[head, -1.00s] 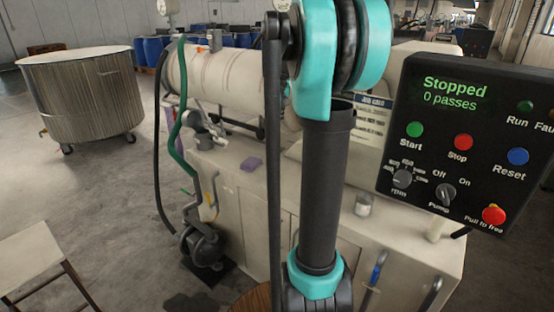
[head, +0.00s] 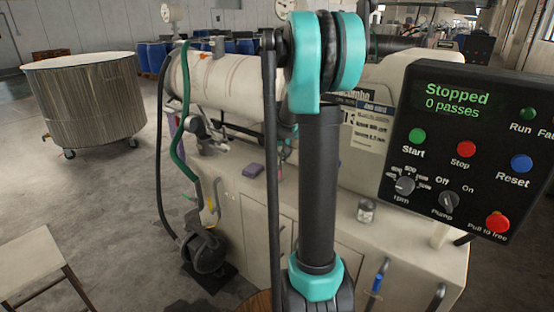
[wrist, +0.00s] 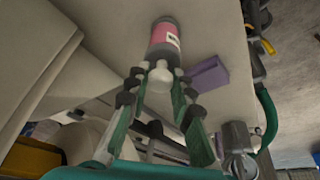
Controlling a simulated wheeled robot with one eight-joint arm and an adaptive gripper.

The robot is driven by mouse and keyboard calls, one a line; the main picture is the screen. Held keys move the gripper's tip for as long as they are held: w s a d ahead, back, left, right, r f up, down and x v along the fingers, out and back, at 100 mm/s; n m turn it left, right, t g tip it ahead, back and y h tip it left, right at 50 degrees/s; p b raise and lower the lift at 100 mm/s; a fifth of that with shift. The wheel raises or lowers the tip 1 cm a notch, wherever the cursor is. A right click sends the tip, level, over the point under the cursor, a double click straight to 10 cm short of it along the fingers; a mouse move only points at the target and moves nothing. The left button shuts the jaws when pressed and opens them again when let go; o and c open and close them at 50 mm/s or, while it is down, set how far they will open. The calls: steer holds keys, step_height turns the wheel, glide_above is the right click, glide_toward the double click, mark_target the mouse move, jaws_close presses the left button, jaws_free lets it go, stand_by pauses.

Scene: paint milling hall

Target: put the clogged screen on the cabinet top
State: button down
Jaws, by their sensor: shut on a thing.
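In the wrist view my gripper (wrist: 160,82) is shut on the pale neck of a dark bottle (wrist: 164,42) with a pink label. The bottle is over the pale cabinet top (wrist: 215,30); I cannot tell whether its base touches it. In the head view my arm hides most of the gripper, and a small pinkish and green patch shows just left of the arm. The cabinet top (head: 232,184) is partly hidden by the arm there. I cannot make out a clogged screen in either view.
A purple block (head: 250,170) lies on the cabinet top close to the bottle, also in the wrist view (wrist: 207,73). A small metal can (head: 366,210) stands farther right. The black control panel (head: 465,150) juts in at right. A green hose (head: 180,150) hangs at left.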

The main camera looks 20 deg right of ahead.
steer(key=c, duration=1.3)
jaws_free()
steer(key=shift+f, duration=0.1)
steer(key=d+v, duration=0.1)
steer(key=v, duration=1.1)
steer(key=s+a+f, duration=0.4)
steer(key=s+f, duration=0.2)
steer(key=s, duration=0.3)
steer(key=s+a+f+n, duration=0.1)
steer(key=s+a+f, duration=0.3)
steer(key=s+f, duration=0.3)
steer(key=s+a+f+n, duration=0.1)
steer(key=s+a+f, duration=0.4)
steer(key=s, duration=0.6)
steer(key=shift+s+a+f+y, duration=0.1)
steer(key=shift+f+y, duration=0.3)
steer(key=shift+f, duration=0.35)
